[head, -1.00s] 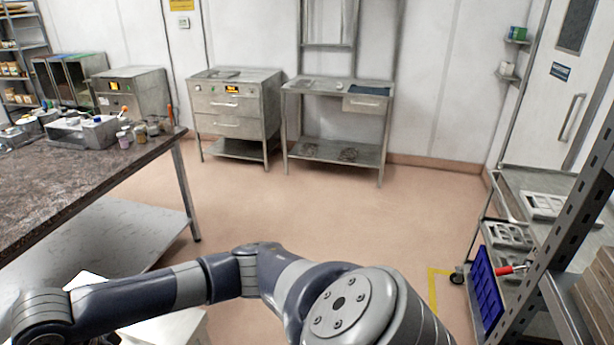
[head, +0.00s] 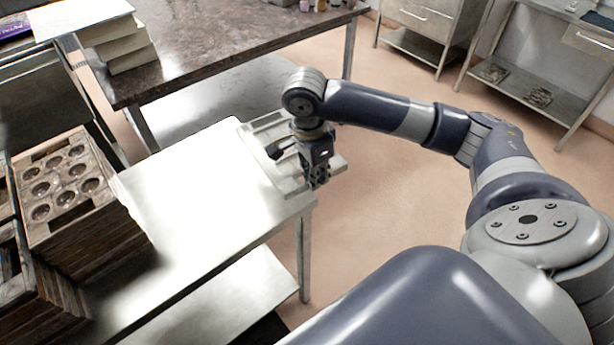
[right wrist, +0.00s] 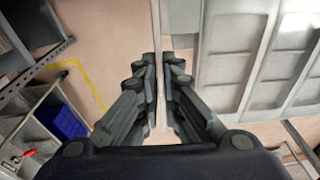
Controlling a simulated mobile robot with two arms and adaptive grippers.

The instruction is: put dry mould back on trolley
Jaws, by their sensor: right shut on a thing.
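A pale grey mould (head: 262,140), a flat tray with recessed rectangular panels, is at the far right corner of the steel table (head: 190,210). I cannot tell whether it rests on the table or is held just above it. My right gripper (head: 318,178) points down at the mould's right side and is shut on its edge. In the right wrist view the fingers (right wrist: 158,62) pinch a thin rim, and the mould (right wrist: 255,60) fills the right side. The trolley (right wrist: 40,125) shows only partly at the lower left there. My left gripper is not in view.
A blue crate (right wrist: 62,122) is by the trolley. Open floor (head: 385,180) lies to the right.

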